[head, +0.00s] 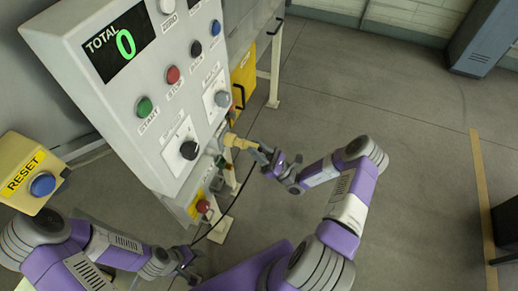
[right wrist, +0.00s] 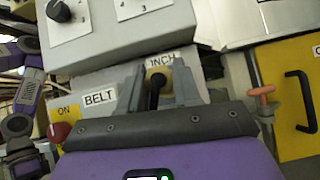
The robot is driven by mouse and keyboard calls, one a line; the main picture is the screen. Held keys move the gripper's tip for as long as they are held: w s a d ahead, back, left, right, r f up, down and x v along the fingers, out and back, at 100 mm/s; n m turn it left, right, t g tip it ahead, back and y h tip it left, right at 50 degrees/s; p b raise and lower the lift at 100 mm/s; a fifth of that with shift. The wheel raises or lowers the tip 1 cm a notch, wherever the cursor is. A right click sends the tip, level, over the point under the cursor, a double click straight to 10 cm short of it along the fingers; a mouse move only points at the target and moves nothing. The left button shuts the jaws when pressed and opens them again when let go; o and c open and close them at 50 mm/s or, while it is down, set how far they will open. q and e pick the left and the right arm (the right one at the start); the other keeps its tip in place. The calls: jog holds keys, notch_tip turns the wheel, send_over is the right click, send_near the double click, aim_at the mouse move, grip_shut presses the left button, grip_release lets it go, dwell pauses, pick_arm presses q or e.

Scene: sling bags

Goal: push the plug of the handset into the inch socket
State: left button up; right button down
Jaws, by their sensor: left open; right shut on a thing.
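The console (head: 130,90) leans at the left of the head view. My right gripper (head: 262,157) is at its lower right edge, shut on the cream plug (head: 239,142), which points at the console face. In the right wrist view the plug (right wrist: 157,73) sits between the two fingers, with a dark cable end behind it. The INCH label (right wrist: 161,60) is just beyond it. The inch socket is hidden behind plug and fingers, so I cannot tell whether the plug is inside it. A black cable (head: 238,190) hangs below. My left gripper (head: 187,264) is open, low and empty. I cannot make out the handset body.
The BELT label (right wrist: 99,98) is left of the plug, and a red knob (head: 203,206) is lower down. A yellow RESET box (head: 32,175) is at the far left. A yellow door with a handle (right wrist: 300,100) is on the right.

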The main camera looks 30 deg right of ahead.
jog(key=shift+w+a, duration=0.7)
jog(key=shift+w, duration=0.1)
jog(key=shift+w+a, duration=0.1)
jog(key=c, duration=0.7)
grip_release()
jog(key=v, duration=0.7)
jog(key=shift+f, duration=0.2)
